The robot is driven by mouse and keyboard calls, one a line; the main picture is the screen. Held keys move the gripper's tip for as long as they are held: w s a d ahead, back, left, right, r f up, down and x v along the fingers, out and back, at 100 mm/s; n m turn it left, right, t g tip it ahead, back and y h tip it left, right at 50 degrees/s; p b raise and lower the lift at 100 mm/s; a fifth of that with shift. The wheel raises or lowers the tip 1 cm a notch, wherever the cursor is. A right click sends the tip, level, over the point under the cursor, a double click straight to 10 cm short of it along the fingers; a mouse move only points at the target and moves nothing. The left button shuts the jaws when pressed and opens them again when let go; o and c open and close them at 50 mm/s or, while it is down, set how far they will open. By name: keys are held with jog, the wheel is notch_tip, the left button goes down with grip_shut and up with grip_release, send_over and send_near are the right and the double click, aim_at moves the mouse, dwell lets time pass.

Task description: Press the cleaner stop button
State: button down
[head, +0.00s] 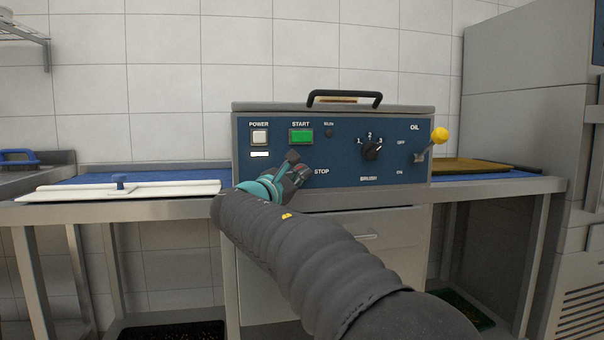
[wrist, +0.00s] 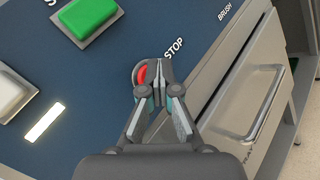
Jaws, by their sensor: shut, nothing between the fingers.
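The cleaner is a grey box with a blue control panel (head: 345,165). Its red stop button (wrist: 141,75) shows in the wrist view, in a pale round collar left of the word STOP. My gripper (wrist: 162,72) is shut and empty, with its fingertips over the right part of the button. I cannot tell whether they touch it. In the head view my gripper (head: 298,164) is in front of the panel, left of the STOP label (head: 321,171), and covers most of the button.
A green START button (head: 301,136) and white POWER switch (head: 259,136) sit above. A black brush knob (head: 371,149) and yellow-tipped oil lever (head: 439,135) are to the right. A drawer handle (wrist: 262,107) projects below the panel. A white board (head: 120,189) lies at left.

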dwell(0.5)
jog(key=shift+s+d+b, duration=0.25)
jog(key=shift+s+b, duration=0.3)
jog(key=shift+s, duration=0.3)
jog(key=shift+s, duration=0.1)
jog(key=shift+s+d+b, duration=0.2)
jog(key=shift+s+b, duration=0.25)
jog(key=shift+s, duration=0.3)
jog(key=shift+s+d+b, duration=0.25)
jog(key=shift+s+b, duration=0.2)
jog(key=shift+s, duration=0.35)
jog(key=shift+s+d+b, duration=0.2)
jog(key=shift+s+b, duration=0.25)
jog(key=shift+s, duration=0.3)
